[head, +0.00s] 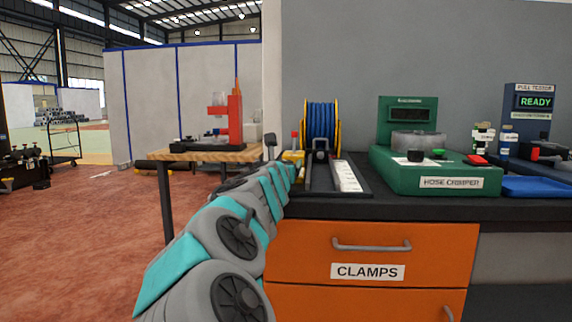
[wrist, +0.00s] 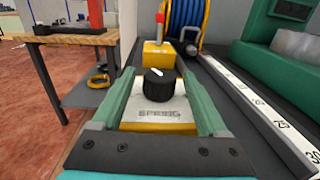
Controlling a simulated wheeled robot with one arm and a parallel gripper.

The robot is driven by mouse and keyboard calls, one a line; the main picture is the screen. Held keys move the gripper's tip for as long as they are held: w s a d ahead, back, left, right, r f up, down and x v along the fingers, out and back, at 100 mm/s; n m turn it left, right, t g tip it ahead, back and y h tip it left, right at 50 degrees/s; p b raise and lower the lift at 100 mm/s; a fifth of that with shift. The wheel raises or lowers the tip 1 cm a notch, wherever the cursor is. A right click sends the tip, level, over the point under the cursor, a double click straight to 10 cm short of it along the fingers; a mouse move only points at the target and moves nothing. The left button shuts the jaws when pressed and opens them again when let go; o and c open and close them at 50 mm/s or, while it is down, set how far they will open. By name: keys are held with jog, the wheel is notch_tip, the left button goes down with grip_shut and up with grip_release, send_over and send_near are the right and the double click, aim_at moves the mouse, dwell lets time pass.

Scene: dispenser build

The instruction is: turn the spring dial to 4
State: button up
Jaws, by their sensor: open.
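The spring dial (wrist: 159,85) is a black knob with a white mark on its top, standing on a pale plate (wrist: 172,106) lettered "SPRING" with a yellow front. No dial numbers are readable, so its setting cannot be told. My gripper (wrist: 159,74) is open. Its two green fingers lie on the left and right of the dial, with visible gaps between them and the knob. In the head view, my arm reaches to the bench's left end, and the arm hides the dial there.
A yellow block (wrist: 159,54) with a red-topped lever stands just behind the dial. A hose reel (head: 321,128) stands at the back. A white ruler strip (head: 347,176) runs along the right. The green hose crimper (head: 433,172) is farther right. A wooden table (head: 205,155) stands left.

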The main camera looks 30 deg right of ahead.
jog(key=shift+w+d+r, duration=0.1)
jog(key=shift+w+d, duration=0.25)
jog(key=shift+w, duration=0.1)
grip_shut()
dwell(0.5)
